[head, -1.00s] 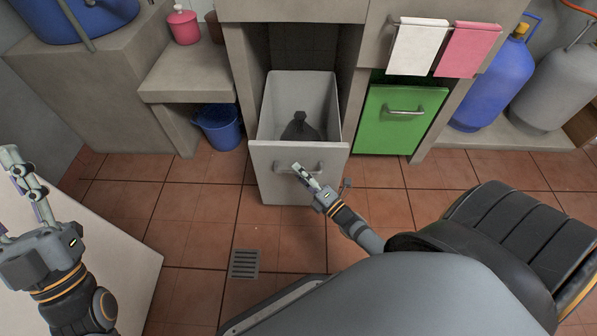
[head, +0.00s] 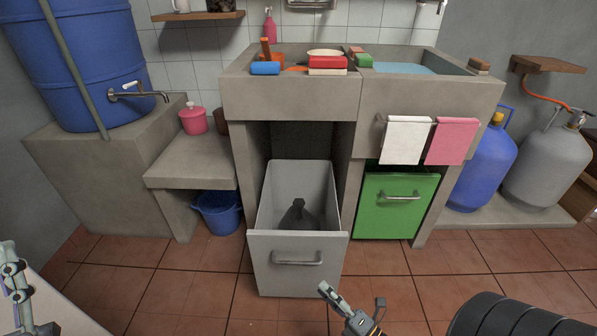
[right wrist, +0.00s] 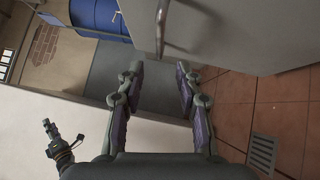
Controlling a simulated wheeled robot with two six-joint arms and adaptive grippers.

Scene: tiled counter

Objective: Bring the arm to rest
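My right gripper (head: 352,296) is in front of the pulled-out grey drawer (head: 262,278), low and to the right of the drawer's handle (head: 298,261) in the head view. Its two fingers stand apart with nothing between them, as the right wrist view (right wrist: 158,85) shows. The handle is also in that view (right wrist: 161,25), beyond the fingers and apart from them. My left gripper (head: 14,285) is at the left edge of the head view, partly cut off. It appears small in the right wrist view (right wrist: 47,130); its opening is unclear.
A dark bag (head: 298,215) lies inside the open drawer. A closed green drawer (head: 397,215) is right of it, with white (head: 405,140) and pink towels (head: 452,141) above. A blue bucket (head: 218,212) stands left. A pale surface (head: 60,308) is at lower left.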

